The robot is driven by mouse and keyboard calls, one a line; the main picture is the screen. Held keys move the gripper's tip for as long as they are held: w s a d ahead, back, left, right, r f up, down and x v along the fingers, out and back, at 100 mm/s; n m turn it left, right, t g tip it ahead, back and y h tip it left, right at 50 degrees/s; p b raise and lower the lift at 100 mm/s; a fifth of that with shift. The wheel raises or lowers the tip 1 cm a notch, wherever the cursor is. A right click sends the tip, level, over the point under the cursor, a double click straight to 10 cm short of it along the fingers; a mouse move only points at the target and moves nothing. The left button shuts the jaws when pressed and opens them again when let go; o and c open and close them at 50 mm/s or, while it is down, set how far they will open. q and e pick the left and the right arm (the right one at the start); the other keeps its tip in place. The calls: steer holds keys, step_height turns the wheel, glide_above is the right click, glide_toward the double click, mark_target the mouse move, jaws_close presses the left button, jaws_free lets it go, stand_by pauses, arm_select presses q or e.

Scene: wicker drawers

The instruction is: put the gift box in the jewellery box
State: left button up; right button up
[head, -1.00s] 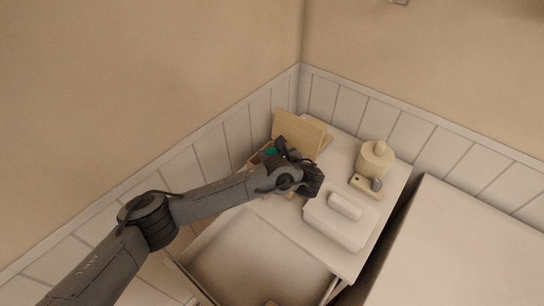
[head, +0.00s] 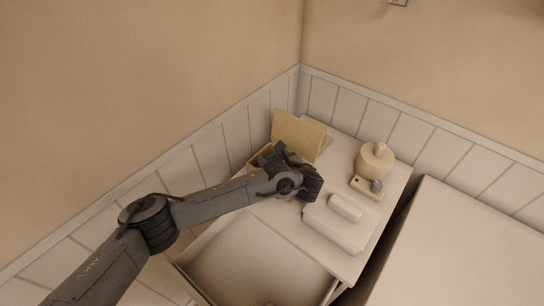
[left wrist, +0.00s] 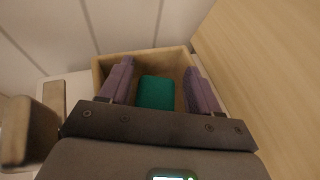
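The jewellery box is a wooden box with its lid (head: 297,131) standing open at the back of the white cabinet. In the left wrist view its rim (left wrist: 99,72) frames the top middle. The teal gift box (left wrist: 156,92) lies inside it, and in the head view my gripper mostly hides it. My left gripper (head: 278,156) is over the jewellery box. In the left wrist view its purple fingers (left wrist: 157,76) are apart, one on each side of the gift box, with gaps showing. My right gripper is not in view.
A white tissue-like box (head: 338,226) stands on the cabinet top, front right of my gripper. A cream jar (head: 374,161) and a small dish (head: 366,188) stand at the right. An open drawer (head: 250,265) is in front. Panelled walls close off the back.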

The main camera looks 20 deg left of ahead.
arm_select(q)
steer(key=shift+f, duration=0.15)
steer(key=shift+s+r, duration=0.1)
steer(key=shift+r, duration=0.45)
steer(key=p+v, duration=0.4)
steer(key=v, duration=0.8)
steer(key=shift+r+p, duration=0.15)
steer(key=shift+p, duration=0.2)
